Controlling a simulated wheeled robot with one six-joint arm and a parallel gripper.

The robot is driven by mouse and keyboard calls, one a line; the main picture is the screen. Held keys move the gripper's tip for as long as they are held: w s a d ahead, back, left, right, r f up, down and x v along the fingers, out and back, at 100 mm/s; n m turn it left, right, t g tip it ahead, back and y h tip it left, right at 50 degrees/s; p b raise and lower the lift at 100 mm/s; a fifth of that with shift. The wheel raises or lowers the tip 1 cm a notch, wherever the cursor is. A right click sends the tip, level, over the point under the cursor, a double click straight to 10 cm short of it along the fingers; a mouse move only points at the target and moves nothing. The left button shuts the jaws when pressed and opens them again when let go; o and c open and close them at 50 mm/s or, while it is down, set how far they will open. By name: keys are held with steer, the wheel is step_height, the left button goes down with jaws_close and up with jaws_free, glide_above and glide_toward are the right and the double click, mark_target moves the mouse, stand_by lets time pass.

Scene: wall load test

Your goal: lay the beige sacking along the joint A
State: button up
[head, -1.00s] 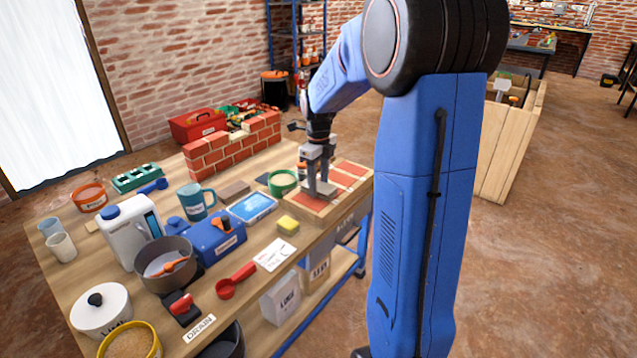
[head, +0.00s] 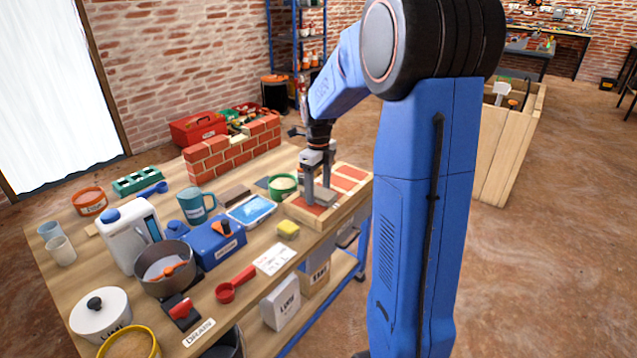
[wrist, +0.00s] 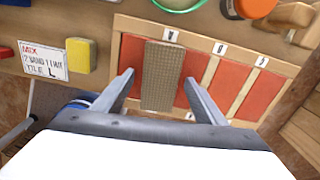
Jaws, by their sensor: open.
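The beige sacking (wrist: 163,75) is a flat, woven grey-beige strip. In the wrist view it lies lengthwise over the wooden frame (wrist: 125,24) of red panels, below the leftmost label (wrist: 172,36), which looks like an upside-down A. It hides the joint beneath it, with red showing on both sides. My gripper (wrist: 159,78) is open, with one finger on each side of the strip.
Two more labels (wrist: 219,48) (wrist: 262,61) mark joints to the right. A yellow sponge (head: 287,229), a MIX card (head: 273,260) and a green cup (head: 283,186) are near the frame. A low brick wall (head: 232,150) stands behind. The table's left side is crowded.

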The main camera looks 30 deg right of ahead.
step_height(320, 180, up, 17)
steer(key=shift+r, duration=0.2)
stand_by(0.4)
steer(key=s+a+n+t, duration=0.2)
steer(key=s+a+n, duration=0.8)
steer(key=s+n, duration=0.45)
steer(key=s+a+f+n+t, duration=0.1)
steer(key=s+a+f+n, duration=0.2)
steer(key=s+f+n, duration=0.2)
steer(key=s+a+f+n+t, duration=0.1)
steer(key=s+f+n, duration=0.3)
steer(key=s+n, duration=0.6)
steer(key=shift+s+a+f+n+t, duration=0.4)
steer(key=shift+a+n, duration=0.35)
steer(key=shift+a, duration=0.15)
